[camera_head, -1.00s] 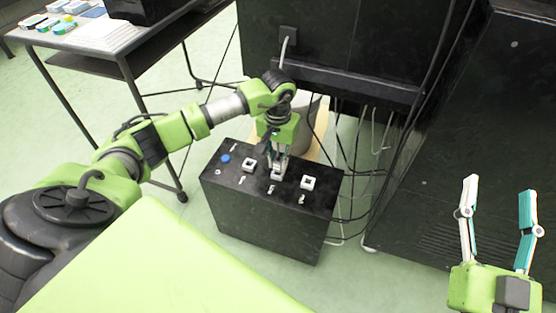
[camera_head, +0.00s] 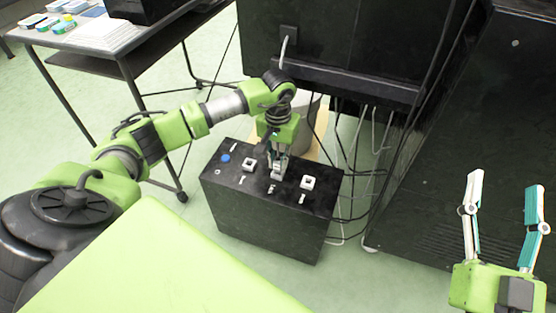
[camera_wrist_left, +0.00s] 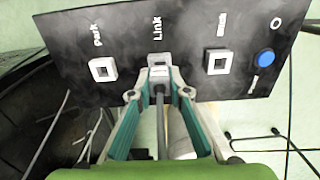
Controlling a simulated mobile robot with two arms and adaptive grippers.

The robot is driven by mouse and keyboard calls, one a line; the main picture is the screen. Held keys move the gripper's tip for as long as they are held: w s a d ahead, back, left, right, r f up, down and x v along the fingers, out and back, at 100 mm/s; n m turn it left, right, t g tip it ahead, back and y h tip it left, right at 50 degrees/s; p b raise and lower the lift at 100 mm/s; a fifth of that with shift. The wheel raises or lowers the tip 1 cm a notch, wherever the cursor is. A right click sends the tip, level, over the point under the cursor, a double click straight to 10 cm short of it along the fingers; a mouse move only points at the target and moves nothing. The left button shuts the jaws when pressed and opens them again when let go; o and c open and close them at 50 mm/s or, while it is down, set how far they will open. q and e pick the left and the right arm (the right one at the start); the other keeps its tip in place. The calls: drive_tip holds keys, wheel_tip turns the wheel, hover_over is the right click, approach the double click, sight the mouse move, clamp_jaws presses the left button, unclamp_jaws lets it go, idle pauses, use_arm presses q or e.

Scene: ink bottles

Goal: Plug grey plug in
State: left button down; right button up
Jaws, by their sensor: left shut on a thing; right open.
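A black box (camera_head: 250,222) stands on the floor with a row of white square sockets on its top. My left gripper (camera_head: 277,170) points down at the middle socket, labelled "Link" in the wrist view. It is shut on the grey plug (camera_wrist_left: 159,75), whose grey cable runs back between the fingers. The plug is at the "Link" socket (camera_wrist_left: 158,58); the fingers and plug hide most of it, so I cannot tell how deep the plug sits. The "Park" socket (camera_wrist_left: 103,69) and the other outer socket (camera_wrist_left: 218,62) are empty. My right gripper (camera_head: 502,186) is open and empty.
A blue button (camera_head: 225,158) is on the box top. Black cabinets (camera_head: 345,45) and hanging cables (camera_head: 375,130) stand behind and right of the box. A table (camera_head: 125,58) with small items is at the back left. Green floor is clear around the box front.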

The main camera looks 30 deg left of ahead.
use_arm(q)
drive_tip(key=shift+f, duration=0.1)
use_arm(e)
drive_tip(key=shift+s+r+t, duration=0.25)
drive_tip(key=shift+r+t, duration=0.05)
drive_tip(key=shift+r, duration=0.1)
idle(0.9)
use_arm(q)
drive_tip(key=shift+f+b, duration=0.1)
drive_tip(key=shift+b, duration=0.2)
use_arm(e)
drive_tip(key=shift+s+r+t, duration=0.25)
drive_tip(key=shift+r+t, duration=0.05)
drive_tip(key=shift+r, duration=0.35)
use_arm(q)
drive_tip(key=shift+f, duration=0.1)
use_arm(e)
drive_tip(key=shift+s+r, duration=0.2)
drive_tip(key=shift+r, duration=0.1)
drive_tip(key=shift+s+r+t, duration=0.15)
drive_tip(key=shift+r+t, duration=0.1)
drive_tip(key=shift+t, duration=0.15)
use_arm(q)
drive_tip(key=shift+f, duration=0.15)
use_arm(e)
drive_tip(key=shift+s+r+y, duration=0.25)
drive_tip(key=shift+r+y, duration=0.05)
drive_tip(key=shift+r, duration=0.1)
